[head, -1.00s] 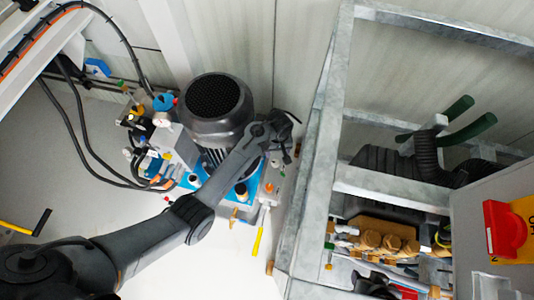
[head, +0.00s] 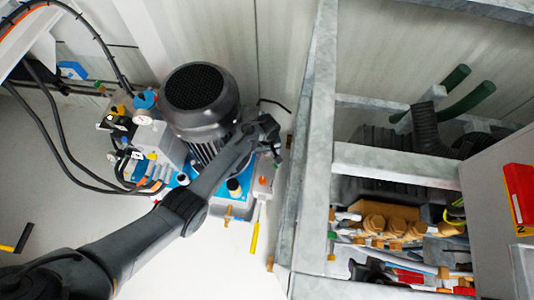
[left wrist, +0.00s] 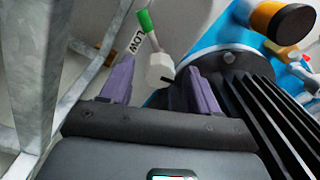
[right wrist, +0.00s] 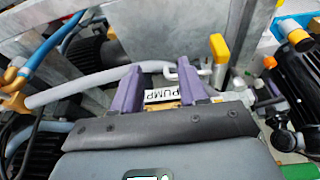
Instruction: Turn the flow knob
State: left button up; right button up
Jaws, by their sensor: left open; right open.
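My left gripper (head: 276,154) is beside the right side of a black motor (head: 200,90). In the left wrist view its purple fingers (left wrist: 160,88) are open and empty. A white fitting (left wrist: 160,68) with a green-tipped lever (left wrist: 145,20) shows beyond and between the fingers, with a label reading "LOW" (left wrist: 137,41), perhaps cut off. A large orange-and-black knob (left wrist: 283,20) is at upper right. I cannot tell which part is the flow knob. My right gripper (right wrist: 162,82) is open, with a "PUMP" label (right wrist: 161,95) beyond its fingers; it is not distinguishable in the head view.
A blue base (head: 215,193) carries the motor, gauges and valves. A yellow-handled tool or lever (head: 255,236) hangs below it. A grey steel frame (head: 308,160) stands close to the right of my left gripper. A yellow-handled lever (right wrist: 218,48) and pale hose (right wrist: 80,88) are near my right gripper.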

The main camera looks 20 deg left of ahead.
pick_arm(q)
jog(key=shift+f, duration=0.1)
jog(key=c, duration=1)
jog(key=shift+c, duration=0.2)
